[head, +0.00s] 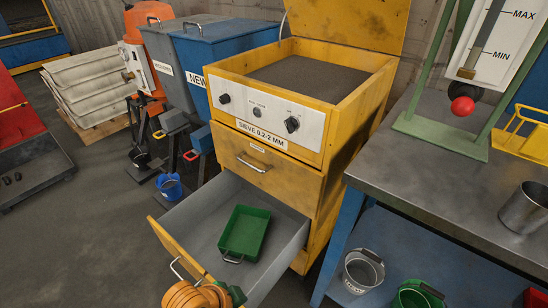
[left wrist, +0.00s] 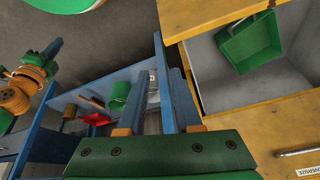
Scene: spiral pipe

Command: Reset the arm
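My left gripper shows in the left wrist view (left wrist: 160,74), its two fingers apart with nothing between them. It hangs in front of the yellow sieve cabinet, near the open drawer and the table. In the head view only a coiled orange part of my arm shows at the bottom edge; the left fingers are out of that frame. My right gripper is not seen; an arm of mine with orange coils shows at the left of the wrist view. A green tray (head: 243,232) lies in the open grey drawer (head: 192,213); it also shows in the wrist view (left wrist: 248,42).
The yellow cabinet (head: 275,178) has its lid raised and its lower drawer pulled out. A metal table (head: 470,175) with a blue frame stands at right, with a metal cup (head: 525,207) on top and buckets (head: 362,270) below.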

